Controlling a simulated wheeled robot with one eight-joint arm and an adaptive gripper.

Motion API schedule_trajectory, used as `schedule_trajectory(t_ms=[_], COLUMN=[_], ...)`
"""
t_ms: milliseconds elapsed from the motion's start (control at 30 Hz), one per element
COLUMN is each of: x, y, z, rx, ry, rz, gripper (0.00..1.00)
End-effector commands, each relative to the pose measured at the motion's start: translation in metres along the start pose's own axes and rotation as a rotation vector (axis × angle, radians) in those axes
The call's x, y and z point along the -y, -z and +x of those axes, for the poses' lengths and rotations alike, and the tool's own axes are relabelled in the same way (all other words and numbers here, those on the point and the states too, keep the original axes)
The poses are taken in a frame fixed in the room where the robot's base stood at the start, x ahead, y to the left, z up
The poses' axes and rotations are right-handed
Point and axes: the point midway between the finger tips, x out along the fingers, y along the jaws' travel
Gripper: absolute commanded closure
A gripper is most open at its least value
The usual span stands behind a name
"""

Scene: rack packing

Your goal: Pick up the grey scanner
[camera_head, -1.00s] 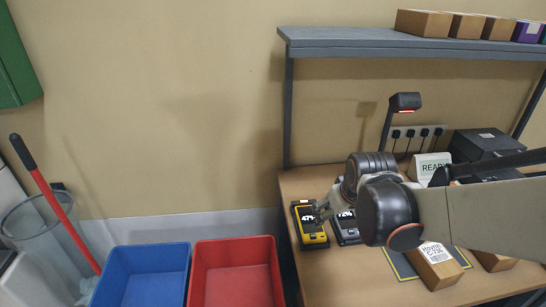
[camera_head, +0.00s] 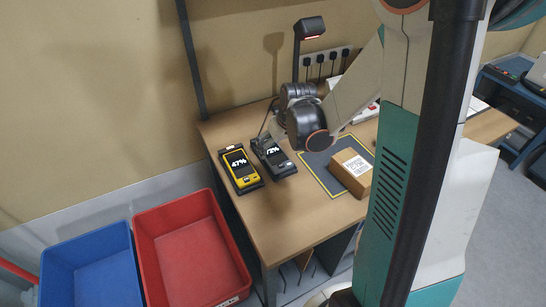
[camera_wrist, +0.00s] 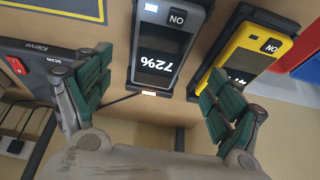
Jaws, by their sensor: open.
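The grey scanner (camera_head: 273,157) lies in a dark cradle on the wooden table, its screen reading 72%. In the wrist view the grey scanner (camera_wrist: 166,48) is at the top centre, ahead of and between the spread fingers. My gripper (camera_wrist: 158,100) is open and empty, with green-padded fingertips. In the head view my gripper (camera_head: 264,140) is just behind the grey scanner, and my arm partly hides it. I cannot tell whether the fingers touch the scanner.
A yellow scanner (camera_head: 238,164) in its own cradle sits close to the left; the right finger is near it in the wrist view. A cardboard box (camera_head: 352,174) stands on a dark mat (camera_head: 315,166). A red bin (camera_head: 190,250) and a blue bin (camera_head: 92,268) are left of the table.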

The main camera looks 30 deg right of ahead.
Motion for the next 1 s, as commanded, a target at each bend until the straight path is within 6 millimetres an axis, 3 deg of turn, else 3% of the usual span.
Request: schedule_trajectory(t_ms=[267,533,800,867,1000], x=[0.000,-0.002,-0.001,-0.001,-0.001], y=[0.000,0.000,0.000,0.000,0.000], z=[0.016,0.054,0.058,0.058,0.058], rx=[0.000,0.000,0.000,0.000,0.000], ry=[0.000,0.000,0.000,0.000,0.000], rz=[0.000,-0.001,-0.001,-0.001,-0.001], gripper=[0.15,0.15,0.15,0.24,0.56])
